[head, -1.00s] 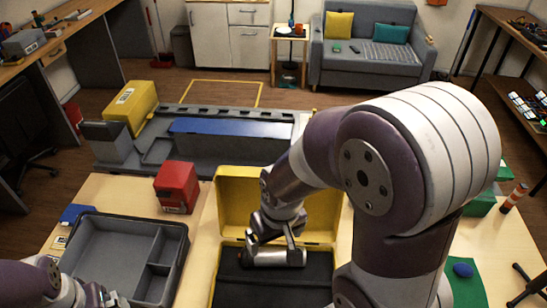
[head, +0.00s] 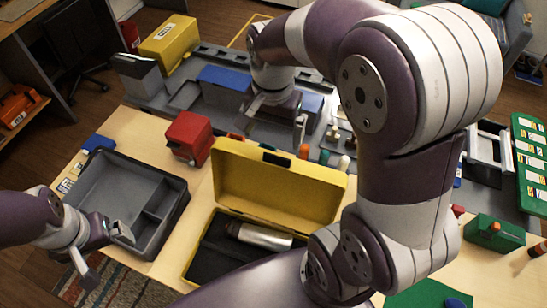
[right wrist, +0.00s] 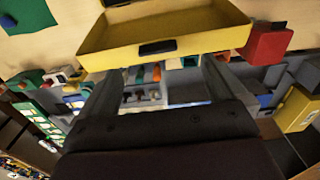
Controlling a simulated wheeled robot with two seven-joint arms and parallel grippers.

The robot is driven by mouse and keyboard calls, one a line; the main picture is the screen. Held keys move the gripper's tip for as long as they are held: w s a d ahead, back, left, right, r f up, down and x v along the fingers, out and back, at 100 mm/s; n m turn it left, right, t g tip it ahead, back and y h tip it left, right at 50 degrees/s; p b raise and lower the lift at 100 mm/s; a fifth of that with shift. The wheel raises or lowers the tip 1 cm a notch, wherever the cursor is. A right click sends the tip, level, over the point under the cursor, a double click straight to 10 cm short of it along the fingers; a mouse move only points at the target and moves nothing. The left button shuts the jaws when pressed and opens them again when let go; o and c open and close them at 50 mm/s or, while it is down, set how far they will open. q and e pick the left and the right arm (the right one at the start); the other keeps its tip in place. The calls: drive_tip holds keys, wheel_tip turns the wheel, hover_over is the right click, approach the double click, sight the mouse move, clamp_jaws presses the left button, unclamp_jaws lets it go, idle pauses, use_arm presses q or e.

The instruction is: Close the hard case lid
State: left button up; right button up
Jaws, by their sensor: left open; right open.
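The yellow hard case (head: 275,190) stands on the table with its lid raised and its dark-lined base open toward me. A silver cylinder with a dark end (head: 262,236) lies in the base. The lid also shows in the right wrist view (right wrist: 205,42), with its dark latch at the rim. My right gripper (head: 278,112) is open and empty beyond the lid, above the grey bench behind the case. Its two fingers show in the right wrist view (right wrist: 165,85), apart, with the lid rim past their tips.
A grey divided tray (head: 95,180) sits left of the case, and a red box (head: 189,138) stands between it and the back bench. Small coloured parts stand behind the lid. A green box (head: 492,233) is at the right. My right arm spans the case's right side.

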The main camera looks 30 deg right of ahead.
drive_tip(key=p, duration=0.2)
hover_over(277, 156)
wheel_tip(277, 156, down, 5)
drive_tip(key=shift+d+r, duration=0.1)
drive_tip(key=shift+d, duration=0.05)
wheel_tip(277, 156, down, 4)
drive_tip(key=shift+r, duration=0.1)
drive_tip(key=shift+a, duration=0.3)
use_arm(q)
drive_tip(key=shift+d+r, duration=0.25)
drive_tip(key=shift+d, duration=0.2)
use_arm(e)
drive_tip(key=shift+d+f, duration=0.1)
drive_tip(key=shift+f, duration=0.1)
